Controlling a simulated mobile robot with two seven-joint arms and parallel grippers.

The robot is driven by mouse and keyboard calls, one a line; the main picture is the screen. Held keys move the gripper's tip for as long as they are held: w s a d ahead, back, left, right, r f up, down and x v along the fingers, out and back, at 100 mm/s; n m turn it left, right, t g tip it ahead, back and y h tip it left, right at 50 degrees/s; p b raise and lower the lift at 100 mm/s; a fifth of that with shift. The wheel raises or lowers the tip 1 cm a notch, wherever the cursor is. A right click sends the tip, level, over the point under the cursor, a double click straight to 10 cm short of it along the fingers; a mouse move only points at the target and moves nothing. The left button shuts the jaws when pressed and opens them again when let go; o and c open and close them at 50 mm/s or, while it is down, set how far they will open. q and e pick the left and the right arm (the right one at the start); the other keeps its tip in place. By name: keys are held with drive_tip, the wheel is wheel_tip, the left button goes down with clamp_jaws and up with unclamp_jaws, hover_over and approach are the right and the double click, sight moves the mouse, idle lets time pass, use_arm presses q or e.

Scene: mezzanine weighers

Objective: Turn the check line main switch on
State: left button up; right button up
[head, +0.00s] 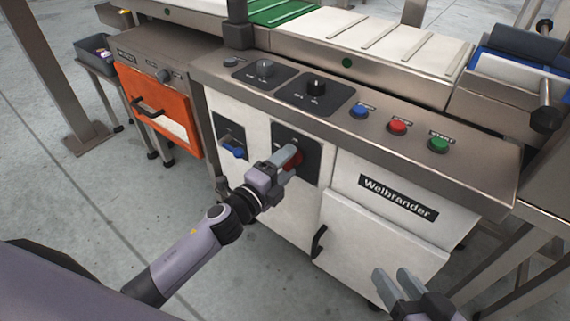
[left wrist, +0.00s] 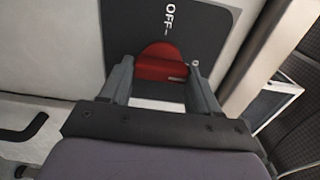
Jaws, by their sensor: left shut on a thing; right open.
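The main switch is a red rotary handle (head: 293,159) on a dark plate (head: 311,150) on the white front panel of the machine. In the left wrist view the red handle (left wrist: 162,65) lies between my fingers, and the plate (left wrist: 205,25) is marked OFF beside it. My left gripper (head: 284,160) is shut on the red handle, one finger on each side, and hides part of it in the head view. My right gripper (head: 399,284) is open and empty at the bottom right, apart from the machine.
On the sloping console above are black and grey knobs (head: 316,86) and blue, red and green (head: 439,144) buttons. A blue switch (head: 234,151) sits left of the red one. A cabinet door (head: 372,250) with a black handle is below. An orange-framed drawer (head: 158,109) is at left.

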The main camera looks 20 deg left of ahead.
use_arm(q)
drive_tip(key=o, duration=1.1)
drive_tip(key=shift+c, duration=0.2)
use_arm(e)
drive_tip(key=shift+r, duration=0.1)
use_arm(q)
drive_tip(key=v, duration=0.7)
drive_tip(key=shift+p, duration=0.45)
use_arm(e)
drive_tip(key=shift+s+d+h, duration=0.1)
drive_tip(key=shift+d+h, duration=0.2)
drive_tip(key=shift+d, duration=0.1)
use_arm(q)
drive_tip(key=shift+s, duration=0.1)
